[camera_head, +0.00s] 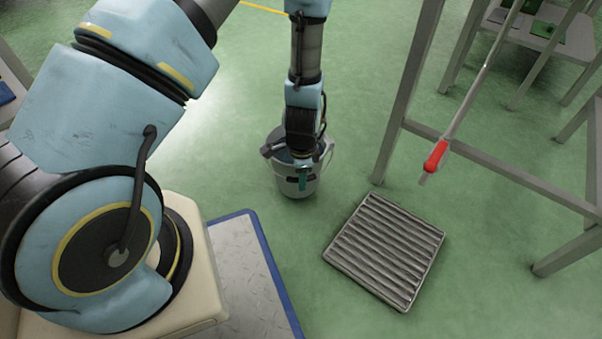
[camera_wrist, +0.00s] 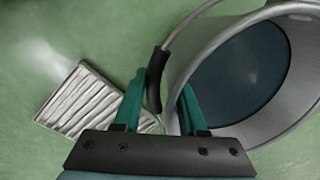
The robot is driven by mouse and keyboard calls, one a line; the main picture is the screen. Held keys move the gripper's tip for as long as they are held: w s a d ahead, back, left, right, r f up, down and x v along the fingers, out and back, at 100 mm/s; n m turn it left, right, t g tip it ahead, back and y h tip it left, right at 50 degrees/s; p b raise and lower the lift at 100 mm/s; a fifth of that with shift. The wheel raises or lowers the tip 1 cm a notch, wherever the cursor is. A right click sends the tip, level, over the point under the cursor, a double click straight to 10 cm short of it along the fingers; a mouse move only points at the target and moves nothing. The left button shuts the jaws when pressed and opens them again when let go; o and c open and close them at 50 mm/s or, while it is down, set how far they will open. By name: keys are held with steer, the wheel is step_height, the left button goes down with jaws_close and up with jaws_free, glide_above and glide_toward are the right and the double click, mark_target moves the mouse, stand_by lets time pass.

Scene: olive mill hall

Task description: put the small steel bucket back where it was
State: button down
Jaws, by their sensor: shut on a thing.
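The small steel bucket (camera_head: 290,187) is upright, with a wire handle and a dark grip. It is in the middle of the head view, left of the slatted metal grate (camera_head: 385,250). I cannot tell whether its base touches the floor. My gripper (camera_head: 303,178) is shut on the bucket, reaching down at its near side. In the wrist view the bucket's rim (camera_wrist: 192,70) and open mouth fill the right. The dark handle grip (camera_wrist: 156,80) shows between the teal fingers (camera_wrist: 160,100). Whether they pinch the rim or the handle is unclear. The bucket looks empty.
Grey metal stand legs (camera_head: 405,95) with a low crossbar rise at the right. A pole with a red grip (camera_head: 435,157) slants down there. A bench with green items (camera_head: 545,30) is at the top right.

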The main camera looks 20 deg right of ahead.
steer(key=shift+w+f+b, duration=0.15)
steer(key=shift+f+b, duration=0.7)
steer(key=shift+f, duration=0.95)
steer(key=shift+c, duration=2.3)
jaws_free()
steer(key=r+p, duration=0.2)
steer(key=r, duration=0.2)
steer(key=s+r+p, duration=0.1)
steer(key=r+p, duration=0.1)
steer(key=r, duration=0.2)
steer(key=r+p, duration=0.2)
steer(key=r, duration=0.2)
steer(key=shift+s+a, duration=0.2)
